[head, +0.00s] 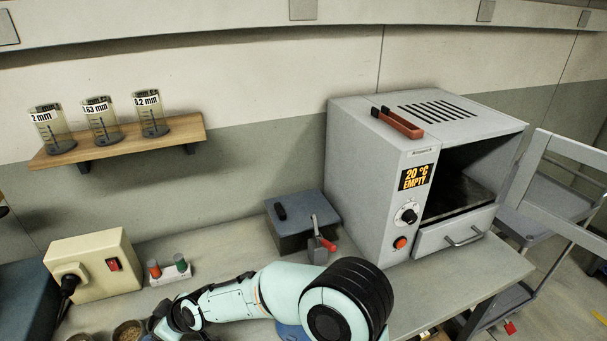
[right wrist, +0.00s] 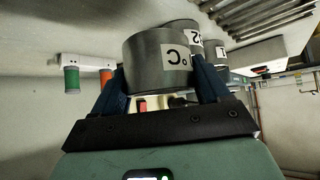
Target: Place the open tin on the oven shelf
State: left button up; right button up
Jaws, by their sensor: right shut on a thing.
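My right gripper (right wrist: 160,85) is shut on a grey metal tin (right wrist: 158,60) with a white label, its blue fingers on either side of the tin. Its mouth and contents are not visible in the right wrist view. In the head view that gripper is at the bottom left edge, mostly cut off. An open tin with brown grains (head: 129,332) stands just left of it. The grey oven (head: 372,170) stands at the right with its door (head: 525,180) swung open. Its display reads 20 °C EMPTY. The dark oven shelf (head: 455,195) looks bare. My left gripper is not in view.
A beige switch box (head: 92,268) and a rack with red and green pieces (head: 170,273) stand further left. Labelled beakers sit on a wall shelf (head: 120,142).

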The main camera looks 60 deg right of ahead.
aim_at(439, 191)
jog(key=k+l+u, duration=0.1)
jog(key=u, duration=0.3)
jog(key=k+u, duration=0.2)
jog(key=u, duration=0.2)
jog(key=k+u, duration=0.2)
jog(key=u, duration=0.25)
jog(key=k+u, duration=0.4)
jog(key=k, duration=0.4)
jog(key=k+l+z, duration=0.1)
jog(key=k+z, duration=0.2)
jog(key=k, duration=0.6)
jog(key=z, duration=0.4)
jog(key=k+z, duration=0.15)
jog(key=z, duration=0.3)
jog(key=l+z, duration=0.1)
jog(key=z, duration=0.3)
